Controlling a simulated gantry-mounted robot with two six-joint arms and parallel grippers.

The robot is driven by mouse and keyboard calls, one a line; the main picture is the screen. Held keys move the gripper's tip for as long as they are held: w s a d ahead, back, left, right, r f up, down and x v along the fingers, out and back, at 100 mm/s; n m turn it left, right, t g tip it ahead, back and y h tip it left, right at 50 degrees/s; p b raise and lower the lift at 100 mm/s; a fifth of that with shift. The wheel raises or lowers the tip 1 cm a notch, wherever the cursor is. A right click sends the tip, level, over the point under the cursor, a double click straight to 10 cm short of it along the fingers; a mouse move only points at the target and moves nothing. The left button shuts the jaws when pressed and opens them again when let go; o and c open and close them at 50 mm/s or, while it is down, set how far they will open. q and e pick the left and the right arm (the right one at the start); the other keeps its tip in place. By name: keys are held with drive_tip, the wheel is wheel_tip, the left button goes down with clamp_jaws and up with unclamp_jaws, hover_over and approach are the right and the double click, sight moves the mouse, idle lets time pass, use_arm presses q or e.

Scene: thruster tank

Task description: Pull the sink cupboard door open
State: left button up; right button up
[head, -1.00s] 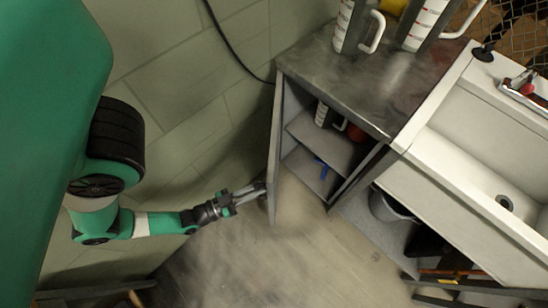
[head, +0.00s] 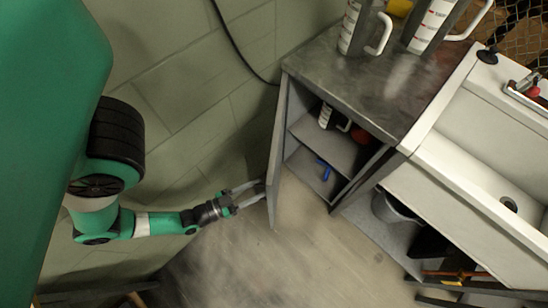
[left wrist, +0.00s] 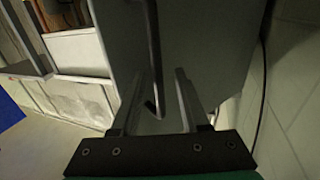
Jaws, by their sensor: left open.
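The grey cupboard door (head: 276,165) stands swung open at the left of the cupboard (head: 335,150), beside the white sink (head: 470,170). My left gripper (head: 262,188) is at the door's outer face near its free edge. In the left wrist view the door (left wrist: 215,45) fills the middle, and its dark bar handle (left wrist: 154,60) runs down between the two spread fingers of my left gripper (left wrist: 160,85). The fingers look apart from the handle, but contact is hard to tell. My right gripper is not in view.
Cupboard shelves hold a white container (head: 325,115) and a blue item (head: 325,171). A grey bucket (head: 392,207) stands under the sink. The tiled wall (head: 190,100) is close left; floor before the cupboard is clear.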

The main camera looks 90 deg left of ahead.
use_arm(q)
drive_tip(key=v, duration=1.1)
drive_tip(key=shift+s+d, duration=0.15)
drive_tip(key=shift+s, duration=0.15)
